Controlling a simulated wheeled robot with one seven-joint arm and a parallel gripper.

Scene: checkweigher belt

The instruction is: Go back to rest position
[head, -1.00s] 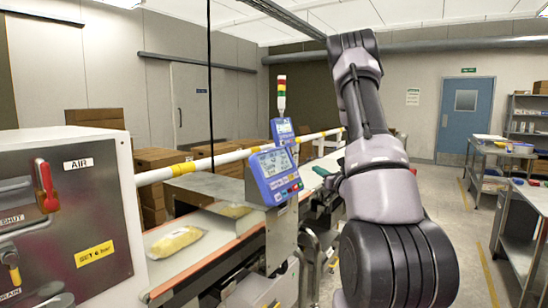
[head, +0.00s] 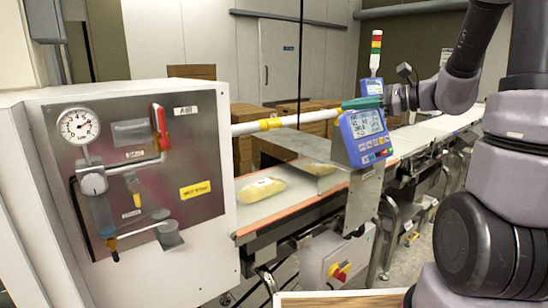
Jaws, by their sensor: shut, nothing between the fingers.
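My gripper (head: 352,104) shows in the head view at the end of my arm, which comes in from the right. Its green fingers point left and are shut and empty. They appear just above the top edge of the blue display unit (head: 362,134); I cannot tell whether they touch it or how far behind or before it they are.
The white-and-steel air panel (head: 205,160) with gauge, red handle and valves fills the left. A signal tower (head: 376,50) and cartons (head: 243,125) stand behind.

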